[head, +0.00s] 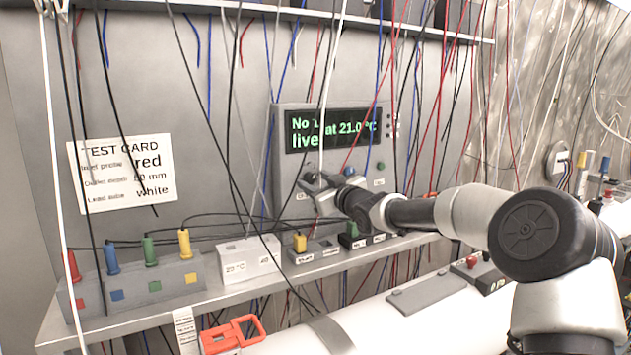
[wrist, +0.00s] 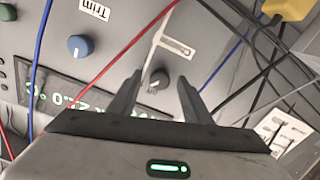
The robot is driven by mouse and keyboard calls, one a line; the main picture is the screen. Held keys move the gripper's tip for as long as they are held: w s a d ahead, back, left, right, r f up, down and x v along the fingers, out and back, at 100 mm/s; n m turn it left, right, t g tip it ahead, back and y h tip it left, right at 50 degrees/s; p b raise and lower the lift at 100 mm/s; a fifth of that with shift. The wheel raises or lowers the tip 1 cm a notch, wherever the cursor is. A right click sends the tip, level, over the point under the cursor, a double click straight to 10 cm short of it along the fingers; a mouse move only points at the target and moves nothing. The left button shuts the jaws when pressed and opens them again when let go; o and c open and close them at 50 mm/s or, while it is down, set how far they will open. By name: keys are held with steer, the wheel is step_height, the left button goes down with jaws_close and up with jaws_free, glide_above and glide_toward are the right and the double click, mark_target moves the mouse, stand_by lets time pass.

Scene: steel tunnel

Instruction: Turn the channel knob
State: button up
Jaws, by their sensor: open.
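A panel box (head: 285,140) stands on the bench with a lit display (head: 331,130) reading about "No 1 at 21.0 °C live". Below the display, my gripper (head: 308,183) reaches its lower left part. In the wrist view, my gripper (wrist: 160,82) is open, with one finger on each side of a dark grey knob (wrist: 155,79). I cannot tell whether either finger touches it. The label (wrist: 177,46) beside this knob is partly crossed by a pale cable and unreadable. A blue knob (wrist: 80,46) sits apart, beside a "Trim" label (wrist: 95,9).
Many thin cables hang before the panel; a pale one (wrist: 152,48) runs close to the dark knob. A red clamp (head: 232,336) lies in front.

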steer(key=c, duration=1.1)
steer(key=shift+o, duration=0.2)
steer(key=shift+r+m, duration=0.1)
steer(key=shift+m, duration=0.2)
steer(key=shift+m+p, duration=1)
steer(key=shift+m, duration=0.2)
steer(key=shift+m+p, duration=0.55)
steer(key=shift+m, duration=1.75)
steer(key=o, duration=1.1)
steer(key=shift+c, duration=0.2)
